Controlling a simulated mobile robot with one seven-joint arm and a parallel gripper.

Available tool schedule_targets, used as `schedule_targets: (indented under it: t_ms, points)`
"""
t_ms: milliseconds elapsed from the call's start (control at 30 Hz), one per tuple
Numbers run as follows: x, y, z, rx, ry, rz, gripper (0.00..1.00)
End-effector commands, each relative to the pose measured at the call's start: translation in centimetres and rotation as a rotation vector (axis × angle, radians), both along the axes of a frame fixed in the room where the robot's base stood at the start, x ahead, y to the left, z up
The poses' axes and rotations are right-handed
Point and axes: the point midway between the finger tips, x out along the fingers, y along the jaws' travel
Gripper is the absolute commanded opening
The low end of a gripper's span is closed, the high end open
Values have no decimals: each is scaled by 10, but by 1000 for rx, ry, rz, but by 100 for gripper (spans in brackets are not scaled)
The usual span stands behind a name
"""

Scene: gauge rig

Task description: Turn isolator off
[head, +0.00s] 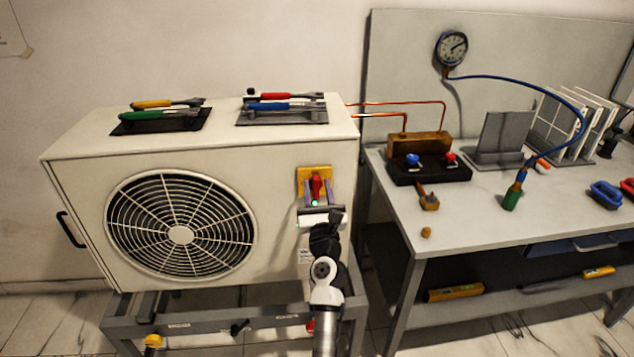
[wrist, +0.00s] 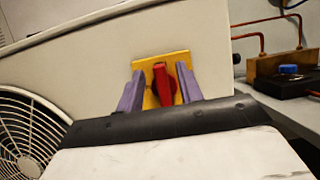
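The isolator is a red rotary handle (head: 317,186) on a yellow plate (head: 314,172), on the front of the white outdoor unit near its right edge. In the wrist view the red handle (wrist: 164,84) stands close to upright, tilted slightly, on the yellow plate (wrist: 150,98). My gripper (head: 320,190) is in front of the plate. In the wrist view its two purple fingers (wrist: 162,86) are apart, one on each side of the handle, with gaps visible between them and it. I cannot tell how deep the fingertips reach.
The white unit (head: 80,170) has a round fan grille (head: 180,230) left of the isolator. Tools lie on trays on top. Copper pipes (head: 400,103) run right to a manifold (head: 430,168) on the grey workbench (head: 470,230). A gauge (head: 451,48) hangs on the back panel.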

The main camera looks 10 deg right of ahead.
Motion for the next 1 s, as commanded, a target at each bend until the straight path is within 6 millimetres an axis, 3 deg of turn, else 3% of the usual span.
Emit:
schedule_targets:
  t_ms: [200,467,733,1000]
  points:
    - [12,0,6,-1,-1,0,36]
    - [13,0,5,-1,0,0,36]
    - [13,0,5,-1,0,0,1]
    - [13,0,5,-13,0,0,0]
